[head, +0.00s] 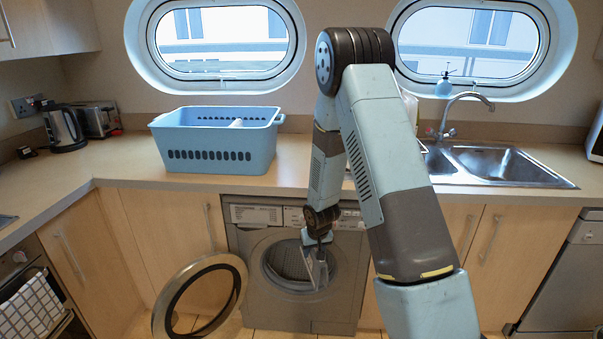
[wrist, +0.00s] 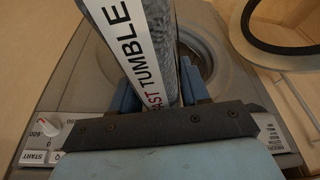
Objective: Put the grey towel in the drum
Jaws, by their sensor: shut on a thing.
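The grey towel (wrist: 145,42) is between the blue fingers of my gripper (wrist: 160,88) in the wrist view. It looks like a speckled grey bundle with a white band lettered "TUMBLE". In the head view the towel (head: 318,270) hangs below my gripper (head: 318,243), in front of the washing machine's round opening. The drum (head: 288,262) shows inside that opening, partly hidden by my gripper and the towel. In the wrist view the opening (wrist: 208,52) lies beyond the towel. I cannot tell whether the towel has crossed the rim.
The round door (head: 237,290) stands open at the left of the opening. A blue basket (head: 220,160) with something white in it stands on the counter above. A kettle (head: 63,128) and toaster (head: 96,119) are at the left, a sink (head: 500,165) at the right.

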